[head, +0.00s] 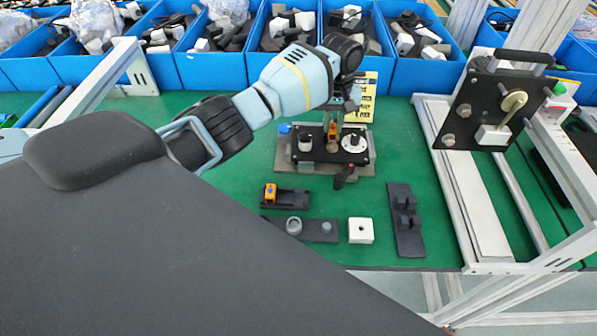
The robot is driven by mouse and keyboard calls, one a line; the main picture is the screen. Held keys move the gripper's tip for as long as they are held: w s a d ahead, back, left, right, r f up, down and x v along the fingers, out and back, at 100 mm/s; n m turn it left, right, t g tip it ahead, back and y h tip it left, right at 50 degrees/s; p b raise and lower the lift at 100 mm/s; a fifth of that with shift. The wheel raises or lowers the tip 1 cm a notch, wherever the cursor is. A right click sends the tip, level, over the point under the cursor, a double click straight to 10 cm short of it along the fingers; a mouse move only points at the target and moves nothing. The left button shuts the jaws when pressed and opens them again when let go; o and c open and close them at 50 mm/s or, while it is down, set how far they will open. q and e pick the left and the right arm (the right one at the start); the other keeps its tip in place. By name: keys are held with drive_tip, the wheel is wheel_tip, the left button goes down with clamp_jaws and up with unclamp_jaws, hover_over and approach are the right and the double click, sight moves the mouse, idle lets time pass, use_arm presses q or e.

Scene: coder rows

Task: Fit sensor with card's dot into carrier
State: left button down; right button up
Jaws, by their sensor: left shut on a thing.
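The carrier, a black plate (318,154) on a grey base, stands on the green bench in the middle of the head view. It bears a grey round part at left and a white round dial (354,143) at right. My left gripper (334,121) points down over its back middle, shut on a small orange sensor (332,130). The sensor is at or just above the plate; I cannot tell whether it touches. The yellow card (362,97) stands behind, partly hidden by my gripper; its dot cannot be made out. My right gripper is not in view.
In front lie a dark holder with an orange sensor (270,193), a dark strip with a grey ring (293,226), a white block (361,231) and a dark rack (405,225). Blue bins (212,70) line the back. A black-plated fixture (490,105) stands at right.

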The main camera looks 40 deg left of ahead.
sight(333, 128)
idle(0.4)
use_arm(q)
drive_tip(key=c, duration=1.2)
unclamp_jaws()
drive_tip(key=shift+c, duration=0.2)
drive_tip(key=shift+f, duration=0.1)
wheel_tip(333, 128, up, 8)
drive_tip(key=shift+f+p, duration=0.1)
drive_tip(key=shift+p, duration=0.35)
